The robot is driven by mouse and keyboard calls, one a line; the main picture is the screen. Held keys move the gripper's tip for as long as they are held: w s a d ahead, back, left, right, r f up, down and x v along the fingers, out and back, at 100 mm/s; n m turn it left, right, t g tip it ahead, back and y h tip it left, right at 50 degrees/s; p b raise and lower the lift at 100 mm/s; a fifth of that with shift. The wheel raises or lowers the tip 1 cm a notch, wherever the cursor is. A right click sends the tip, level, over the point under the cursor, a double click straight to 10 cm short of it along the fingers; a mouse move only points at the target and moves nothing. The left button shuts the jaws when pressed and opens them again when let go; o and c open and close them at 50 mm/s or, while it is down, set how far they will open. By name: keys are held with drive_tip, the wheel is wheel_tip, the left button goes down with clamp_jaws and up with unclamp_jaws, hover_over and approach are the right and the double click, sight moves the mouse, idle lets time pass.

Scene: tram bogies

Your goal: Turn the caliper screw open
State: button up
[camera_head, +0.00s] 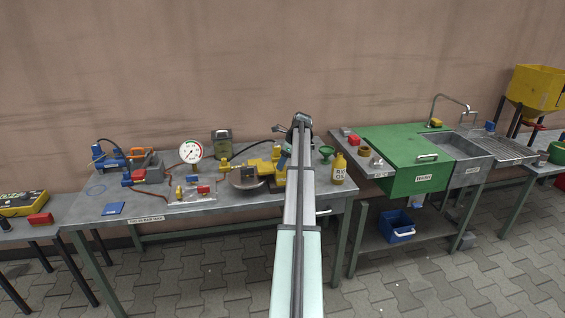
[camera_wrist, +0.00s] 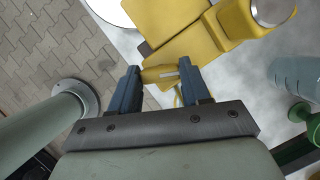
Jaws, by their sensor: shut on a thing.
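The yellow brake caliper (camera_head: 262,165) sits on the metal workbench beside a grey disc (camera_head: 247,180). In the wrist view, yellow caliper blocks (camera_wrist: 180,22) fill the top, with a round silver end at the upper right. My gripper (camera_wrist: 157,78) has its two dark fingers shut on a small yellow piece with a pale stripe (camera_wrist: 158,72), which appears to be the caliper screw. This piece lies just below the yellow blocks; I cannot tell how far it is turned. In the head view my arm hides the fingertips and the piece.
A yellow oil bottle (camera_head: 339,168) and a green funnel (camera_head: 326,152) stand just right of my arm. A round pressure gauge (camera_head: 190,151), hoses and small parts stand to the left. The workbench's front edge (camera_head: 150,218) is mostly clear.

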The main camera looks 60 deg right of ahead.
drive_tip(key=n+y, duration=0.1)
drive_tip(key=n, duration=0.1)
drive_tip(key=n+g, duration=0.1)
drive_tip(key=n, duration=0.2)
drive_tip(key=shift+w+d+y, duration=0.1)
drive_tip(key=shift+d+y, duration=0.05)
drive_tip(key=shift+y, duration=0.25)
idle(0.3)
drive_tip(key=o, duration=1.1)
drive_tip(key=shift+c, duration=0.2)
drive_tip(key=v, duration=1.4)
drive_tip(key=shift+w, duration=0.15)
drive_tip(key=shift+f+n, duration=0.1)
drive_tip(key=shift+n, duration=0.3)
